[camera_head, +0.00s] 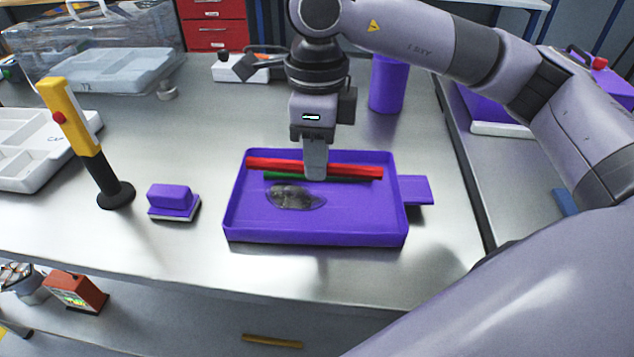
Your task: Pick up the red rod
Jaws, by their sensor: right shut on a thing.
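The red rod (268,164) lies lengthwise along the back part of the purple tray (300,238). My right gripper (315,172) points straight down over the tray and is shut on the red rod near its middle. The fingers hide that part of the rod. I cannot tell whether the rod touches the tray floor. A green rod (285,176) lies close in front of the red rod, partly hidden. My left gripper is not in view.
A dark grey see-through piece (295,198) lies in the tray. A purple brush-like block (172,201) and a yellow-black upright tool (88,150) stand left. A purple cylinder (388,84) stands behind right. The metal table is clear in front of the tray.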

